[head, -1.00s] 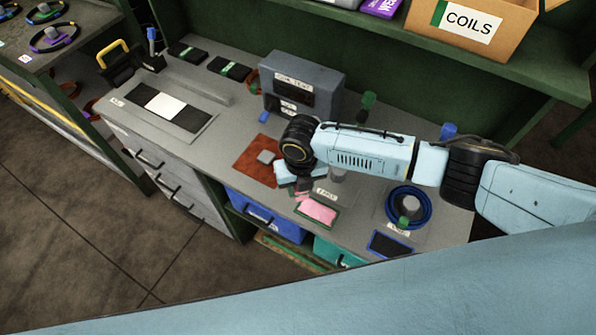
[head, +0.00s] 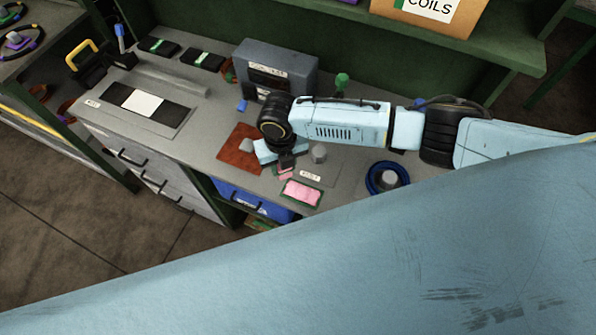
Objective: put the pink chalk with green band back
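A small pink piece (head: 284,173), possibly the chalk, shows just below my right gripper's fingers; its green band cannot be made out. A pink pad or block with a dark green edge (head: 301,192) lies near the bench's front edge. My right gripper (head: 287,164) points down over the bench behind this pad, its dark fingertips close to the small pink piece. The view is too small to tell whether the fingers are shut on it. My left gripper is not in view.
A white label (head: 310,175) and a grey cylinder (head: 319,153) are right of the gripper. A red-brown mat (head: 237,153) lies left. A grey box (head: 299,69) stands behind, a blue ring (head: 372,179) to the right. A large light-blue part of me covers the foreground.

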